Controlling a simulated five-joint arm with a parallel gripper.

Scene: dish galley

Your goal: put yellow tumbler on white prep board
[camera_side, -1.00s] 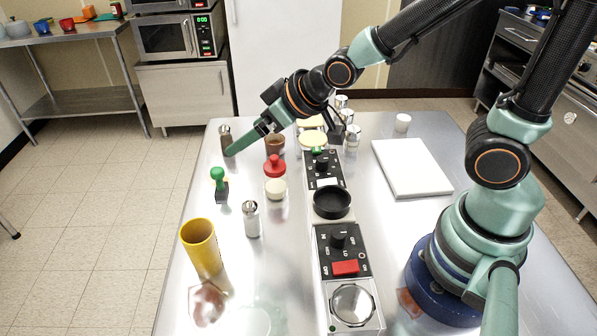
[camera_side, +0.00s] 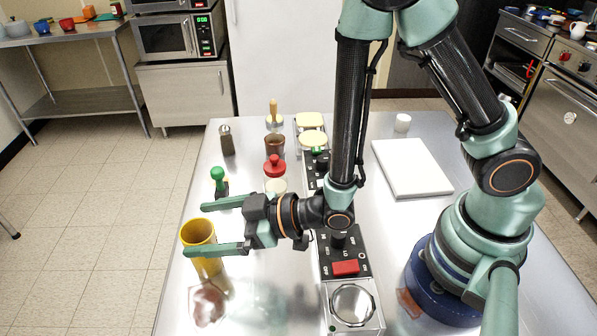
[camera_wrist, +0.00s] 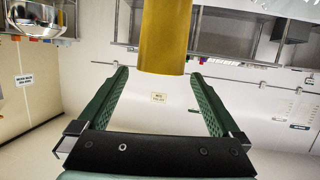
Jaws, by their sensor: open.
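The yellow tumbler (camera_side: 207,266) stands upright near the left edge of the metal table. My gripper (camera_side: 196,229) is open around it in the side view, with one finger behind it and the other across its front. In the wrist view the tumbler (camera_wrist: 165,35) shows at the top, between and beyond the open fingertips of my gripper (camera_wrist: 161,72). It is not gripped, and I cannot tell if a finger touches it. The white prep board (camera_side: 412,168) lies flat and empty at the right of the table.
A green-handled stamp (camera_side: 218,181), a red-knobbed jar (camera_side: 274,167), a dark shaker (camera_side: 227,140) and a brown cup (camera_side: 275,145) stand behind the gripper. A control panel row (camera_side: 345,268) runs down the middle. A small white cup (camera_side: 402,122) stands behind the board.

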